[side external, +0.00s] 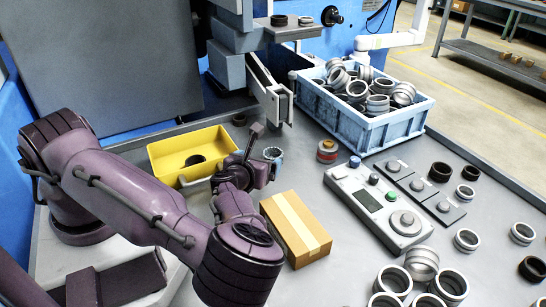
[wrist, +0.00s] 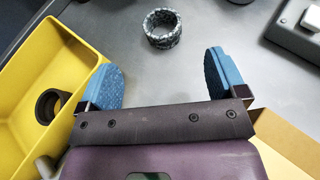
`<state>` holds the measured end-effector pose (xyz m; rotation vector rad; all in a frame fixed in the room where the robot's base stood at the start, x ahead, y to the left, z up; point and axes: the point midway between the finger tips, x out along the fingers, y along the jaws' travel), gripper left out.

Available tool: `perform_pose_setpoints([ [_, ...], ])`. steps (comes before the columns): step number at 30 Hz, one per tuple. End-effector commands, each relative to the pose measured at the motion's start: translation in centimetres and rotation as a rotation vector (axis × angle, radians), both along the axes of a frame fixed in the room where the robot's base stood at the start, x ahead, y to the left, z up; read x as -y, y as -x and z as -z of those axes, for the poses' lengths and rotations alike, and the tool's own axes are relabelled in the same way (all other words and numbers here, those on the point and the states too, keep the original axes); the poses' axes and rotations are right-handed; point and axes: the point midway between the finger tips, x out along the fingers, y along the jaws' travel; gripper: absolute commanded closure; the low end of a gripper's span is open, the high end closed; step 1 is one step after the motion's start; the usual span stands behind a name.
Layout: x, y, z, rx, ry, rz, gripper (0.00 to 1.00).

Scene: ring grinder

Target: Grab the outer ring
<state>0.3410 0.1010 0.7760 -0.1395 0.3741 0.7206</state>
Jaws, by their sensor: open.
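My gripper (wrist: 160,66) is open and empty, with its two blue finger pads spread wide. A mottled grey ring (wrist: 162,28) lies on the grey table, ahead of the gap between the fingers and apart from both. I cannot tell from the pictures which ring is meant as the outer ring.
The yellow bin (side external: 165,152) stands left of my gripper and a cardboard box (side external: 296,229) stands in front right. A control panel (side external: 376,207), a blue crate (side external: 352,126) of rings and several loose rings are to the right. Machine parts (side external: 268,88) hang behind.

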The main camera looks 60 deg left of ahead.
Motion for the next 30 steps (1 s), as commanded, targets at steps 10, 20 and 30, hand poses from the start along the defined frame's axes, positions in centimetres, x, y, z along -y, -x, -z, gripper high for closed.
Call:
perform_pose_setpoints([
  [10, -2.9, -3.1, 1.8, 0.001, 0.004, -0.005, 0.1],
  [20, -5.3, -6.1, 3.7, 0.002, 0.003, -0.007, 0.1],
  [30, -5.9, -6.8, 4.1, 0.002, 0.002, -0.004, 0.1],
])
